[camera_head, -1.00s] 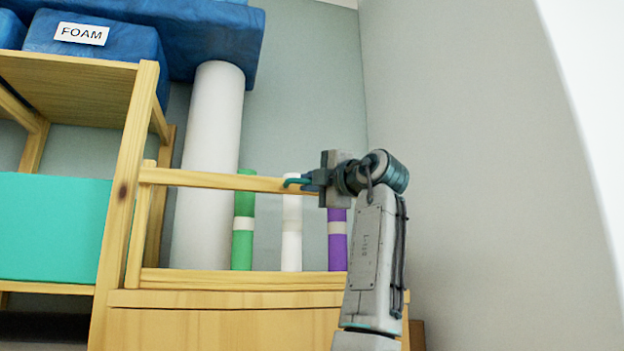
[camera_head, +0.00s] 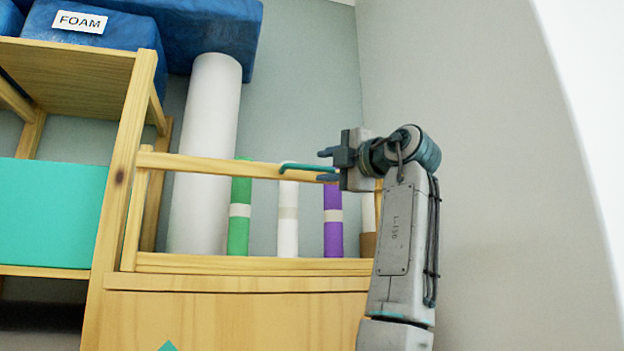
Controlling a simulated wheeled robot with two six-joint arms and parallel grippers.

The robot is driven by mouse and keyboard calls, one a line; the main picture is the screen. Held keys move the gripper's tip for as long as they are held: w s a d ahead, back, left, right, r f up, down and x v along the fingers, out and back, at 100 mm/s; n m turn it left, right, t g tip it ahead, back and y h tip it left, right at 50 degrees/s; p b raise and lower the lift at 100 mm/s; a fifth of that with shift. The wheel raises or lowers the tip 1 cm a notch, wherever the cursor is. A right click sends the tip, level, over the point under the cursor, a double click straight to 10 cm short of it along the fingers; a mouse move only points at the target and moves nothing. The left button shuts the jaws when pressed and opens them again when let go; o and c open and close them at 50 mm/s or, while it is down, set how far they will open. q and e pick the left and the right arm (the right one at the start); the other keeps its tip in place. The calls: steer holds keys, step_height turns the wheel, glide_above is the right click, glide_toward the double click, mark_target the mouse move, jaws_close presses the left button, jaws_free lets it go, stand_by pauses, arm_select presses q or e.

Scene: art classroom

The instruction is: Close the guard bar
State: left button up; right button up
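The guard bar (camera_head: 220,167) is a pale wooden rail across the front of a wooden rack, running from the left post to near my gripper. It slopes slightly down to the right. A teal handle (camera_head: 302,168) is on its right part.
Behind the bar stand a large white roll (camera_head: 205,150) and green (camera_head: 240,205), white (camera_head: 288,215) and purple (camera_head: 333,220) rolls. A wooden shelf with a teal bin (camera_head: 50,215) and blue foam (camera_head: 95,30) is left. A plain wall (camera_head: 500,200) is right.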

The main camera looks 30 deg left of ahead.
arm_select(q)
steer(key=b+v, duration=0.1)
steer(key=v, duration=0.2)
steer(key=shift+s+d, duration=0.15)
steer(key=shift+d, duration=0.25)
steer(key=shift+a, duration=0.1)
steer(key=shift+f, duration=0.1)
